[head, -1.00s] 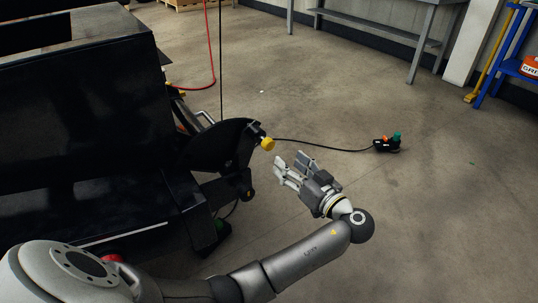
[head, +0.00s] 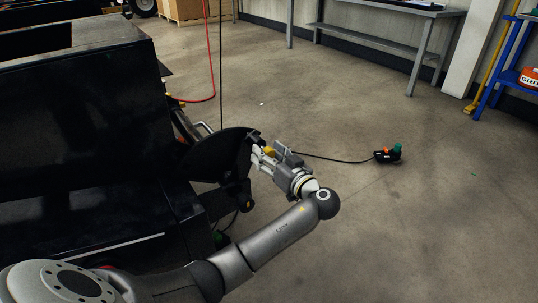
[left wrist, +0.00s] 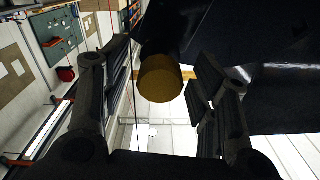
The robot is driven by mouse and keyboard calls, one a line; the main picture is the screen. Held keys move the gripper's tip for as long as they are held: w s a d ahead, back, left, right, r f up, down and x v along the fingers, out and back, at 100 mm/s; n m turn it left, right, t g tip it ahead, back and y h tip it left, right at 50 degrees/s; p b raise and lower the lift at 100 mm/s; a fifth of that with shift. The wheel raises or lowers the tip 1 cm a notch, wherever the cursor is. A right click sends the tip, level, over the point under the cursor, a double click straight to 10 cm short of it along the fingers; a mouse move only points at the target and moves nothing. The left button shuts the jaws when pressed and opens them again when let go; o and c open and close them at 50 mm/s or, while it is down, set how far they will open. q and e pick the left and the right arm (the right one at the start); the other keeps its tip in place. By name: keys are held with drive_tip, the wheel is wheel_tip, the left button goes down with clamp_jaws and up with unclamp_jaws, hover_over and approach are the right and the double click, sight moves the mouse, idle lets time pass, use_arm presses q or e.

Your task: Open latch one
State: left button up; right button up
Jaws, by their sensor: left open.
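The latch shows as a yellow cylindrical knob (head: 268,152) at the edge of a dark curved plate (head: 222,158) on the black trailer frame. My left gripper (head: 272,155) is at the knob, with its fingers pointing left toward the plate. In the left wrist view the yellow knob (left wrist: 160,78) lies between the two open fingers, with visible gaps on both sides. The fingers partly hide the knob in the head view. My right gripper is not in view.
The black trailer frame (head: 80,120) fills the left side. A red hose (head: 209,60) and a dark cable hang behind the plate. A small black control box (head: 388,155) with a green knob lies on the floor at right. The concrete floor (head: 430,220) is mostly clear.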

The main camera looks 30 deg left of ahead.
use_arm(q)
clamp_jaws()
drive_tip(key=shift+d, duration=0.1)
idle(0.3)
